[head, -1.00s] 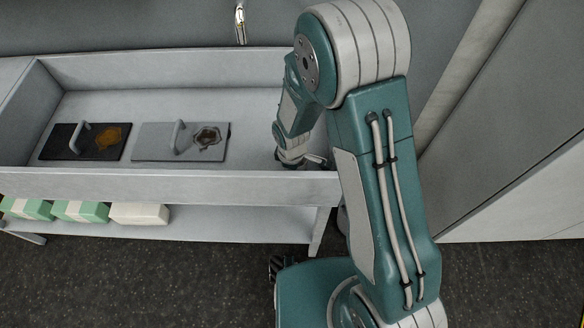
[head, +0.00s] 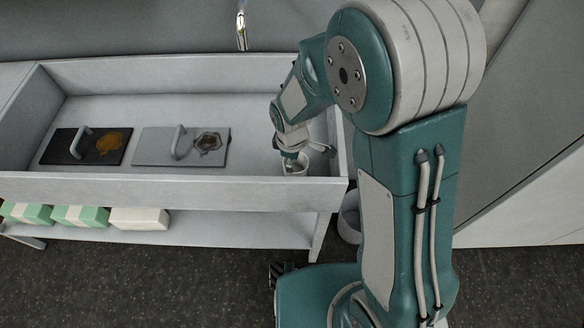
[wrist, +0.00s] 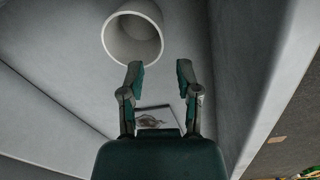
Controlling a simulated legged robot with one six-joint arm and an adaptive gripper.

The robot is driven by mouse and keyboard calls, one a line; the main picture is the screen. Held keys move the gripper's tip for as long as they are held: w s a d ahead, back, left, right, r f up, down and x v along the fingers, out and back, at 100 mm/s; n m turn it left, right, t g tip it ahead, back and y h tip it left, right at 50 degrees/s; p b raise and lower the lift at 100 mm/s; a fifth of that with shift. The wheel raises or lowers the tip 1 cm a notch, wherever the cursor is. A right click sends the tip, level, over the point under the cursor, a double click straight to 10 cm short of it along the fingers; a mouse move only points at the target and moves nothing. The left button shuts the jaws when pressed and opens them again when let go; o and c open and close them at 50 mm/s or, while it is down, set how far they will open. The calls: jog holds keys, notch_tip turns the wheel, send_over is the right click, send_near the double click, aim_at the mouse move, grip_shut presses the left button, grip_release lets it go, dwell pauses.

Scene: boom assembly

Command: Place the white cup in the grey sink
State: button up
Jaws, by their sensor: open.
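The white cup (head: 296,166) stands on the floor of the grey sink (head: 180,188), near the sink's right end and front wall. The cup's round open mouth (wrist: 133,34) shows in the wrist view, just beyond my fingertips. My gripper (wrist: 159,69) is open, with a clear gap between its two fingers and nothing in it. In the head view my gripper (head: 304,152) is inside the sink, directly over the cup, and hides part of it. I cannot tell whether a finger touches the cup.
A black plate (head: 85,147) with an orange stain and a grey plate (head: 178,147) with a brown stain lie in the sink; both have handles. A faucet (head: 241,25) stands behind. Boxes (head: 80,216) sit on the lower shelf. A grey bin (head: 350,217) stands right of the sink.

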jog(key=shift+r, duration=1.95)
jog(key=s+d+r+m+t, duration=0.1)
jog(key=s+d+r+m, duration=0.2)
jog(key=r, duration=0.4)
jog(key=s+d+r+m+t, duration=0.1)
jog(key=d+r+m, duration=0.2)
jog(key=d+r, duration=0.25)
jog(key=s+d+r+m+t, duration=0.3)
jog(key=s+d+r+m, duration=0.3)
jog(key=s, duration=0.5)
notch_tip(320, 180, up, 3)
jog(key=shift+r+m, duration=0.2)
jog(key=shift+m, duration=1)
